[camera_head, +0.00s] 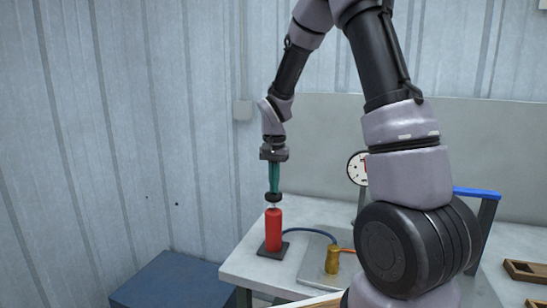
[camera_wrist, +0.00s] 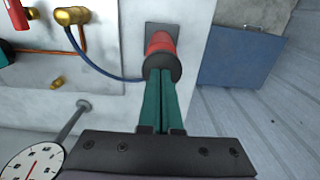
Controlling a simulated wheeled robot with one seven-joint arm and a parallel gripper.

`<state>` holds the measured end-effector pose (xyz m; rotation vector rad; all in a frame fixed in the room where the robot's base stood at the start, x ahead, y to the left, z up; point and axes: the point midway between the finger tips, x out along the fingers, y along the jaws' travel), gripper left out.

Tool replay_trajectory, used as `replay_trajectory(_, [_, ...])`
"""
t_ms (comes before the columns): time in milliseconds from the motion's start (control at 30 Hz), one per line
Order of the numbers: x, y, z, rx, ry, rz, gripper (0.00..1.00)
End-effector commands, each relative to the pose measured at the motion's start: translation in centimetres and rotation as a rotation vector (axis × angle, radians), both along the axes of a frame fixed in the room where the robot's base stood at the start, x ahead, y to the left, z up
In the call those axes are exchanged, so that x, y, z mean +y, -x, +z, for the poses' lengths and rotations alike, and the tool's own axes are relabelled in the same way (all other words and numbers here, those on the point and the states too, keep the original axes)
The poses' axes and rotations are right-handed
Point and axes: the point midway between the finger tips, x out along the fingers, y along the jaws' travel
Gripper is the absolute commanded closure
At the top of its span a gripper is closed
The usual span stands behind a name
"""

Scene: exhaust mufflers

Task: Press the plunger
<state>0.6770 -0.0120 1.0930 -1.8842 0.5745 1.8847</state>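The plunger has a black round knob (camera_head: 273,197) on a short thin rod above an upright red cylinder (camera_head: 273,232). The cylinder stands on a dark square base near the table's left edge. In the wrist view the black knob (camera_wrist: 162,66) hides part of the red cylinder (camera_wrist: 159,42). My gripper (camera_head: 274,190) points straight down over the knob. Its teal fingers lie together with only a thin line between them, and nothing shows between them. In the wrist view the fingertips (camera_wrist: 162,76) overlap the knob's top; they look in contact or very close.
A blue hose (camera_head: 312,232) runs from beside the cylinder toward a brass fitting (camera_head: 332,260). A dial gauge (camera_head: 357,168) stands behind. A blue-topped frame (camera_head: 477,192) and wooden trays (camera_head: 526,270) are at right. A blue box (camera_head: 175,282) stands left of the table.

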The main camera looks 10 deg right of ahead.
Motion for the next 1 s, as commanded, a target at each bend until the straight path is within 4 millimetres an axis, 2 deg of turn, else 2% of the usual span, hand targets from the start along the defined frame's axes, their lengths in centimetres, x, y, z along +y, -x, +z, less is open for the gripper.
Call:
replay_trajectory(100, [-0.1,-0.3,3.1,-0.01,-0.001,0.0,1.0])
replay_trajectory(300, [-0.1,-0.3,7.7,-0.011,-0.001,-0.001,1.0])
replay_trajectory(500, [-0.1,-0.3,10.6,-0.009,-0.001,0.0,1.0])
replay_trajectory(700, [-0.1,-0.2,11.5,-0.007,-0.001,0.0,1.0])
replay_trajectory(1000, [-0.1,-0.2,11.5,-0.007,-0.001,0.0,1.0])
